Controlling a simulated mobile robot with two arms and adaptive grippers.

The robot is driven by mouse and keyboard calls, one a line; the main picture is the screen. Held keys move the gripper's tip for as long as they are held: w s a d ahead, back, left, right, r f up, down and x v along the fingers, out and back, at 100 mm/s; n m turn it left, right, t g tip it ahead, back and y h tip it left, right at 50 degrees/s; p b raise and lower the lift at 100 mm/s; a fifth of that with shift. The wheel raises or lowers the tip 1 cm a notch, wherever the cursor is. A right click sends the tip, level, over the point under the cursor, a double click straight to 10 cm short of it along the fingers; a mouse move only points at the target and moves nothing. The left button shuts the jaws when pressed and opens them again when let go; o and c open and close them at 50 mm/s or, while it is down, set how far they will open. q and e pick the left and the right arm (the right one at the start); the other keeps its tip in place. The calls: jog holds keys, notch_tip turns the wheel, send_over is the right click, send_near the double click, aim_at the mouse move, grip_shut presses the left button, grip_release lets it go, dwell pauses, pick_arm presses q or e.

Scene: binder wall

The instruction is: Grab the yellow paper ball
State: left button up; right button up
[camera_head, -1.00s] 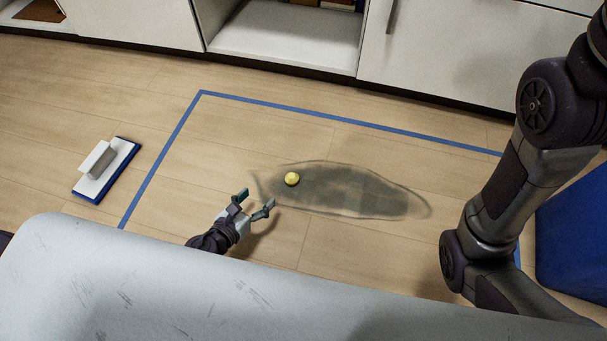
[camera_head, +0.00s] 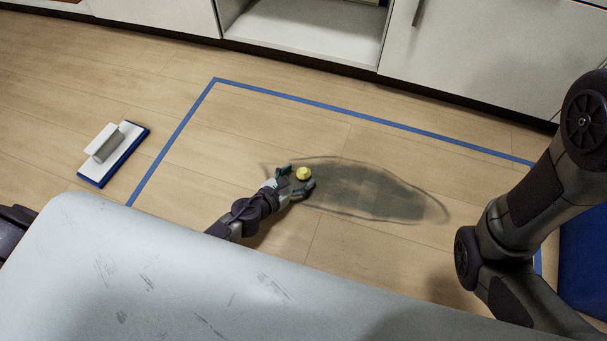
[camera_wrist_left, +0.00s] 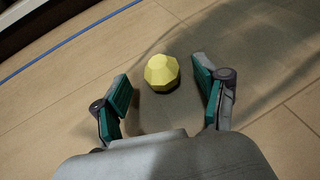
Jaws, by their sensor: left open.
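The yellow paper ball (camera_head: 304,174) is small and faceted and lies on the wooden floor at the left end of a dark grey stain. My left gripper (camera_head: 298,183) is open and low over the floor, with its fingertips close to the ball. In the left wrist view the ball (camera_wrist_left: 161,72) sits ahead of and between the two teal-padded fingers (camera_wrist_left: 164,92), with a gap on each side. My right arm shows at the right of the head view, but its gripper is not in view.
A grey stain (camera_head: 375,193) marks the floor inside a blue tape outline (camera_head: 370,126). A white and blue float-like tool (camera_head: 113,153) lies left of the tape. White cabinets (camera_head: 480,50) stand along the back. A blue object (camera_head: 585,260) is at the right edge.

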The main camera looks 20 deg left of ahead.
aim_at(300, 176)
pick_arm(q)
jog(key=shift+b+x, duration=0.3)
jog(key=shift+x, duration=1.25)
jog(key=c, duration=0.8)
jog(key=shift+c, duration=0.2)
